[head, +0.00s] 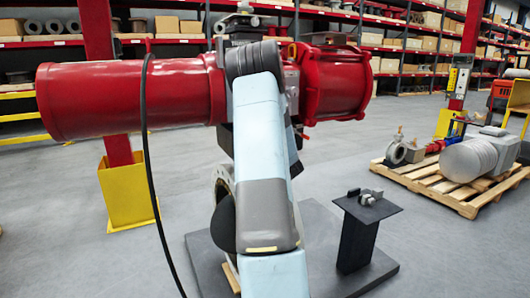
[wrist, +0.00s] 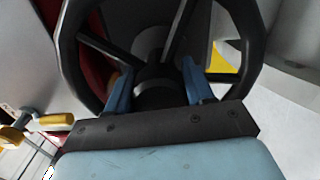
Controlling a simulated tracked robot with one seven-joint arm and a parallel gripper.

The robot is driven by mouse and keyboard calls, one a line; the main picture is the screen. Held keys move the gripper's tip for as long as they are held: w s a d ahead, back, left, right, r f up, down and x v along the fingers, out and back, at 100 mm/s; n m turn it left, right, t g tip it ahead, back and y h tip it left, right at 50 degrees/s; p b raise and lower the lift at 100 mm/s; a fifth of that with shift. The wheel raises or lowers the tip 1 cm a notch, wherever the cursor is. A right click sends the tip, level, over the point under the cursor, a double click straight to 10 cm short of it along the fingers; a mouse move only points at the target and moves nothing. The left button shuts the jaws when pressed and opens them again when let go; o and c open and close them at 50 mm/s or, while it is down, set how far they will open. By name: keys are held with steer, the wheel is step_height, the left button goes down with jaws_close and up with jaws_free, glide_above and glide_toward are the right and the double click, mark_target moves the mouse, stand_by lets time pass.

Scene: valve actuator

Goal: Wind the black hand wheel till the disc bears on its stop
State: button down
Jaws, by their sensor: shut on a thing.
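The black hand wheel (wrist: 258,50) fills the upper part of the wrist view, with its rim, spokes and dark hub showing. My gripper (wrist: 158,85) has one blue finger on each side of the hub and is shut on the wheel there. The exact contact is in shadow. In the head view my arm hides the wheel and my gripper. The red actuator (head: 130,98) lies across the head view behind my arm. A pale flanged valve ring (head: 222,182) shows below it, partly covered. I cannot make out the disc's position or its stop.
A dark stand (head: 358,235) with small metal pieces on top is right of my arm, on a grey base plate (head: 325,275). A black cable (head: 150,170) hangs at left. A yellow post guard (head: 128,195) stands behind it. A loaded pallet (head: 465,207) sits at right.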

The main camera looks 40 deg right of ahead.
steer(key=shift+w+a+f, duration=0.25)
steer(key=shift+w+a, duration=0.1)
steer(key=shift+a, duration=0.2)
steer(key=c, duration=0.7)
jaws_free()
steer(key=shift+w, duration=0.1)
steer(key=shift+o, duration=1.3)
steer(key=shift+d+r, duration=0.1)
steer(key=shift+d, duration=0.15)
steer(key=shift+s, duration=0.25)
steer(key=v, duration=1.3)
steer(key=shift+s, duration=0.3)
steer(key=shift+a, duration=0.1)
